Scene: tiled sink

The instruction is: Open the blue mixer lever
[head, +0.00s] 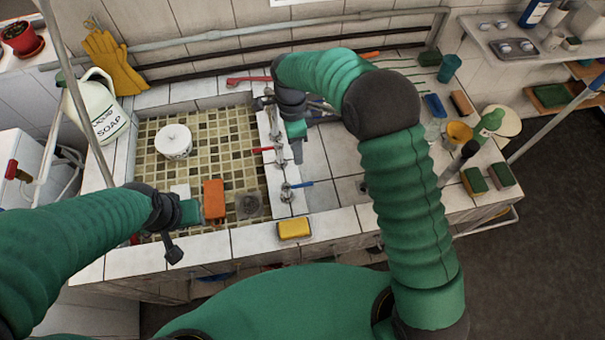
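The blue mixer lever (301,185) sticks out to the right from a metal tap on the raised tiled strip at the right side of the sink basin. A red lever (263,150) sits further back on the same strip, pointing left. My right gripper (297,150) points down over the strip, behind the blue lever and apart from it. Its fingers are small and partly hidden, so I cannot tell whether they are open. My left gripper (188,213) is over the front left of the basin beside an orange block (214,199); its finger state is unclear.
A white pot (173,141) stands in the tiled basin (235,130). A yellow sponge (294,228) lies on the front edge. A soap jug (102,112) stands at the left. A yellow bowl (459,133) and a green bottle (489,122) stand at the right.

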